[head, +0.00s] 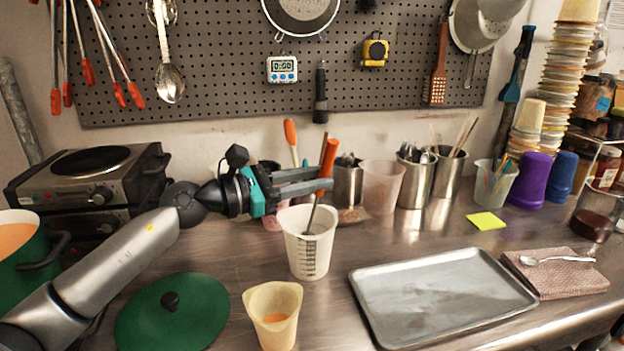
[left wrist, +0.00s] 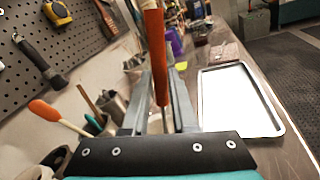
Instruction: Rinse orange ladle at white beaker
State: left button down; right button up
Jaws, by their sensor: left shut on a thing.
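The orange ladle (head: 328,160) has an orange handle and a thin dark shaft that goes down into the white beaker (head: 308,256). The beaker is white with dark graduation marks and stands upright on the steel counter. The ladle's lower end is hidden inside the beaker. My left gripper (head: 326,180) is shut on the ladle's handle above the beaker, with the handle roughly upright and slightly tilted. In the left wrist view the orange handle (left wrist: 155,50) sits between the fingers. My right gripper is in neither view.
A metal tray (head: 362,290) lies at the right. A cream cup (head: 259,310) stands in front of the beaker, and a green lid (head: 140,325) lies at the left front. Steel utensil cups (head: 414,184) line the back. A spoon (head: 556,260) rests on a folded cloth (head: 570,281).

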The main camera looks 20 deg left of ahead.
pick_arm(q)
jog(key=shift+s+a, duration=0.15)
jog(key=shift+s, duration=0.55)
jog(key=shift+w, duration=0.1)
jog(key=shift+w, duration=0.75)
notch_tip(320, 180, up, 13)
jog(key=p, duration=0.9)
jog(key=shift+f+p, duration=0.15)
jog(key=shift+p, duration=0.25)
jog(key=shift+f, duration=0.15)
dwell(2.1)
